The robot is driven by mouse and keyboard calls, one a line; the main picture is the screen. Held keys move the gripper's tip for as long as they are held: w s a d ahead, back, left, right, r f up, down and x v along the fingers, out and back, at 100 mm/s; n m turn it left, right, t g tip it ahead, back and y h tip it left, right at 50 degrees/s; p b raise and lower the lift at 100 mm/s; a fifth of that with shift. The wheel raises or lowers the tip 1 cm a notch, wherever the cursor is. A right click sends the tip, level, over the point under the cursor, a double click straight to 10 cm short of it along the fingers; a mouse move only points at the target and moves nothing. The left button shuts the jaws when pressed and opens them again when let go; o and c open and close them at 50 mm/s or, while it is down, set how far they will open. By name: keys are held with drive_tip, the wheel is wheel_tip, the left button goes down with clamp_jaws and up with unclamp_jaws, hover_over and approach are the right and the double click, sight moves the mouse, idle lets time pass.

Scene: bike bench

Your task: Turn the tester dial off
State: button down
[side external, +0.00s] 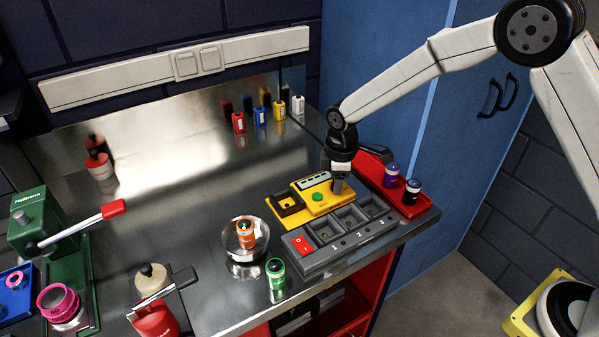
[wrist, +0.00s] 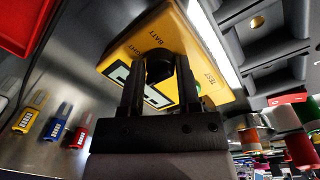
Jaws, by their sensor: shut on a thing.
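The yellow tester (side external: 325,207) sits on the metal bench with a green button (side external: 318,197) on its top. It also shows in the wrist view (wrist: 195,42), with the words BATT and TEST and a partly covered label ending in GHT. The tester's black dial (wrist: 160,66) is between my fingers in the wrist view, and they are shut on it. My gripper (side external: 339,186) points down at the tester's right end in the side view and hides the dial there. Which label the dial points at cannot be told.
A grey tray (side external: 318,264) with numbered compartments and a red switch (side external: 299,245) stands in front of the tester. A red tray (side external: 425,203) with purple and black cells is close on the right. A glass dish (side external: 262,238) holds an orange cell. The bench behind is mostly clear.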

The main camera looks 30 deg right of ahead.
drive_tip(key=shift+a, duration=0.1)
drive_tip(key=shift+c, duration=1.7)
unclamp_jaws()
drive_tip(key=shift+s+a+r, duration=0.1)
drive_tip(key=shift+s+r, duration=0.05)
drive_tip(key=shift+r, duration=1.8)
drive_tip(key=shift+s+r, duration=0.1)
drive_tip(key=shift+r, duration=1.85)
drive_tip(key=s+d+f+m+t, duration=0.1)
drive_tip(key=s+d+m, duration=0.3)
drive_tip(key=s, duration=0.6)
drive_tip(key=s+d+f+m+t, duration=0.1)
drive_tip(key=s+d+m, duration=0.4)
drive_tip(key=s, duration=0.5)
drive_tip(key=m, duration=0.2)
drive_tip(key=shift+s+m, duration=0.25)
drive_tip(key=shift+m, duration=0.05)
